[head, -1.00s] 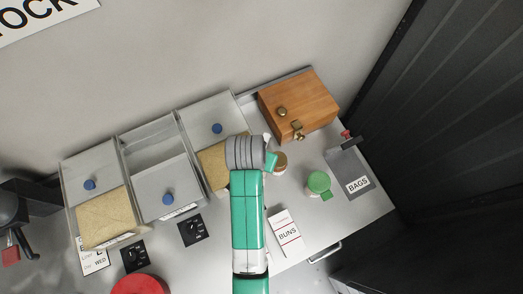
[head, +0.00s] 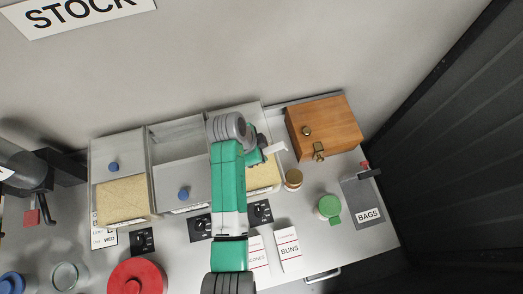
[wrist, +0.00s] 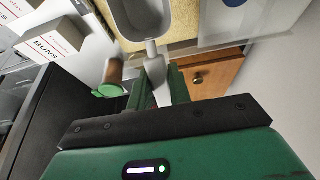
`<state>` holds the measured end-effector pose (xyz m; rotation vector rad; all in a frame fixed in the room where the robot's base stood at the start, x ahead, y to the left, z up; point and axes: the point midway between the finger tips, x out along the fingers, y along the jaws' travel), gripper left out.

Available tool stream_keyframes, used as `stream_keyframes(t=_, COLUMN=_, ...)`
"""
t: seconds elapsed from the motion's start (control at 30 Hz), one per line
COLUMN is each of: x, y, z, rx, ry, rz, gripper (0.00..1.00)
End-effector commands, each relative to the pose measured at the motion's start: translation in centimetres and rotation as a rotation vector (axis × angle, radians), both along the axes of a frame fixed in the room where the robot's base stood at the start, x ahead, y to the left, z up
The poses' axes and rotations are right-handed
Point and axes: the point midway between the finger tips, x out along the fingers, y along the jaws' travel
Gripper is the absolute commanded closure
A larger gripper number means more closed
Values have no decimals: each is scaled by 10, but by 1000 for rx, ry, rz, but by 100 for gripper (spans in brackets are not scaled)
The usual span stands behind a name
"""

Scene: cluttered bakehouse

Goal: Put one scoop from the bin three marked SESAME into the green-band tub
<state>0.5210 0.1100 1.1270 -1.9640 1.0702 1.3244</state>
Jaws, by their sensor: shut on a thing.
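My gripper (head: 258,152) is shut on the handle of a grey scoop (wrist: 143,18), and the scoop also shows pale in the head view (head: 276,148). It is over the right-hand bin. The scoop's bowl looks empty in the wrist view, where tan grain (wrist: 188,18) lies behind it. The right-hand bin's grain (head: 265,176) shows partly in the head view; my arm hides the rest and any label. A tub with green on it (head: 328,208) stands on the counter to the right, and green also shows in the wrist view (wrist: 107,91).
A brown-topped jar (head: 293,179) stands between bin and tub. A wooden box (head: 325,127) is behind them. BAGS packet (head: 367,204) lies right; BUNS card (head: 288,250) lies in front. Left are a grain bin (head: 121,199), a middle bin (head: 176,133) and a red round lid (head: 137,276).

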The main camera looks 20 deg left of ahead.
Motion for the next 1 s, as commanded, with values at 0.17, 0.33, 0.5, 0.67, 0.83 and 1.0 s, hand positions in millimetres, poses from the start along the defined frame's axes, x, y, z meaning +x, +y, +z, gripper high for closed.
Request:
stream_keyframes(t=0.17, x=0, y=0, z=-29, rx=1, ry=1, rz=0, gripper=100)
stream_keyframes(t=0.33, x=-1, y=0, z=-52, rx=0, ry=2, rz=1, gripper=100)
stream_keyframes(t=0.5, x=0, y=0, z=-76, rx=0, ry=0, rz=0, gripper=100)
stream_keyframes(t=0.67, x=0, y=-1, z=-91, rx=-1, ry=1, rz=0, gripper=100)
stream_keyframes(t=0.83, x=0, y=0, z=-91, rx=0, ry=0, rz=0, gripper=100)
stream_keyframes(t=1.0, x=0, y=0, z=-91, rx=0, ry=0, rz=0, gripper=100)
